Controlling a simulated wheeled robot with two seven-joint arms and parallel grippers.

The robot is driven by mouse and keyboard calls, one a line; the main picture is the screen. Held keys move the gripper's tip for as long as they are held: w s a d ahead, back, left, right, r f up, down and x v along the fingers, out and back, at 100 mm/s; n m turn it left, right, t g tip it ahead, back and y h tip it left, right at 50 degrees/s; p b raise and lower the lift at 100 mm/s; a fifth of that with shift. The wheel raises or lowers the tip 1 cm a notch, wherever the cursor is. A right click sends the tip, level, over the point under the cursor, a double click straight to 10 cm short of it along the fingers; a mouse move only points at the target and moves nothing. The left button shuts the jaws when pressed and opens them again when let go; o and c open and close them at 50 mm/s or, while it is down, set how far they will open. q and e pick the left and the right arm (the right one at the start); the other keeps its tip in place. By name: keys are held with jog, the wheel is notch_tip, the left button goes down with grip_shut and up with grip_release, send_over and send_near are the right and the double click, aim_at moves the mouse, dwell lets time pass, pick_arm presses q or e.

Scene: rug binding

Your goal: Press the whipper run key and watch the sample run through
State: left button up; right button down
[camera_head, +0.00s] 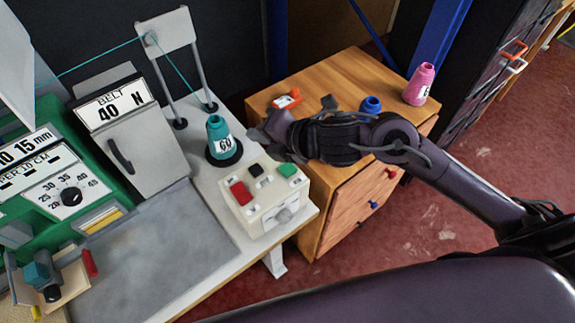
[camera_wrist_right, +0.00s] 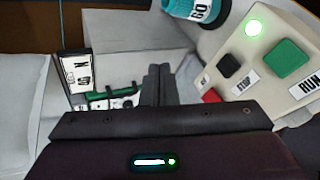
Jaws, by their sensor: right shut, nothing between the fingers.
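The key box (camera_head: 264,205) is a cream box on the front right of the white machine table, with red, black and green keys. The green run key (camera_head: 288,170) also shows in the right wrist view (camera_wrist_right: 287,58), beside a RUN label. A lit green lamp (camera_wrist_right: 254,27) is on the same box. My right gripper (camera_head: 268,135) is shut and empty, above and behind the box, apart from the green key. Its closed fingers show in the right wrist view (camera_wrist_right: 158,82), left of the keys. The green whipper (camera_head: 68,190) stands at the left. I cannot make out the sample.
A teal cone (camera_head: 217,138) marked 60 stands behind the box, its thread running over a guide stand (camera_head: 165,33). A wooden cabinet (camera_head: 345,207) at the right carries a pink cone (camera_head: 419,84) and a blue spool (camera_head: 371,105).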

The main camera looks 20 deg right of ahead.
aim_at(292, 170)
jog(key=s+d+n+g, duration=0.2)
jog(key=d+n+g, duration=0.2)
jog(key=n, duration=0.5)
jog(key=d, duration=0.2)
jog(key=shift+d+n, duration=0.3)
jog(key=shift+f, duration=0.1)
notch_tip(292, 170, down, 8)
jog(key=b, duration=0.6)
jog(key=shift+w+f+b, duration=0.1)
jog(key=shift+f+b, duration=0.25)
jog(key=shift+b, duration=0.25)
dwell(0.6)
jog(key=shift+f+b, duration=0.35)
jog(key=shift+b, duration=0.1)
